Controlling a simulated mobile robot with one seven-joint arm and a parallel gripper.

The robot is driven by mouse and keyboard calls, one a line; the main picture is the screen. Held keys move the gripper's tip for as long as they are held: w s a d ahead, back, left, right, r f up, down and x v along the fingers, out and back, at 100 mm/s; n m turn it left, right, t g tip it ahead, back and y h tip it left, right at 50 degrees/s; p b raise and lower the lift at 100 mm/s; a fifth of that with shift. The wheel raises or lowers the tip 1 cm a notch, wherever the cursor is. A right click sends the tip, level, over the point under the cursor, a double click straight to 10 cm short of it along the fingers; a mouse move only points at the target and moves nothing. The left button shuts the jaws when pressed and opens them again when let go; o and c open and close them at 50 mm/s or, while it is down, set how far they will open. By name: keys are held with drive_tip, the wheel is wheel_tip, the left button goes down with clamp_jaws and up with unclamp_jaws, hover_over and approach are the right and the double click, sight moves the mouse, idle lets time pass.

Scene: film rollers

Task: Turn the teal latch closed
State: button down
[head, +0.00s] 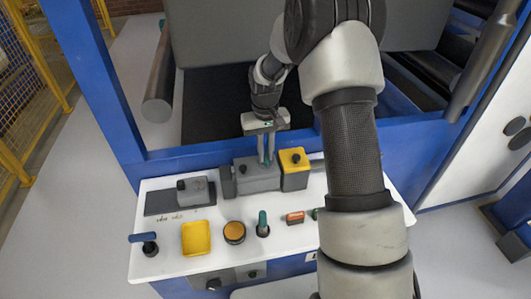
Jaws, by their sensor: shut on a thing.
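The teal latch (266,161) is a small piece on top of a grey box (258,180) at the back of the white panel. Only a sliver of it shows, between the fingers, so its turn angle cannot be told. My gripper (267,157) points down from above the box, its two thin fingers shut on the latch. My arm comes over from the right side of the picture.
A yellow box (294,160) stands close right of the grey box. On the white panel (165,268) are a grey block (193,188), a yellow tray (196,239), an orange-topped knob (234,232), a teal-handled lever (263,222) and a blue-handled lever (146,240).

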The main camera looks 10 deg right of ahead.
sight(265, 157)
idle(0.3)
drive_tip(key=c, duration=1.8)
unclamp_jaws()
drive_tip(key=shift+o, duration=0.2)
wheel_tip(265, 157, up, 18)
drive_tip(key=shift+f+p, duration=0.25)
drive_tip(key=shift+p, duration=0.05)
drive_tip(key=shift+r, duration=0.1)
drive_tip(key=s+r+t+p, duration=0.2)
drive_tip(key=s+r+t, duration=0.1)
drive_tip(key=s+r, duration=0.95)
drive_tip(key=s+t+p, duration=0.2)
drive_tip(key=s, duration=1.4)
drive_tip(key=shift+r+m+t+p, duration=0.3)
drive_tip(key=shift+p, duration=0.05)
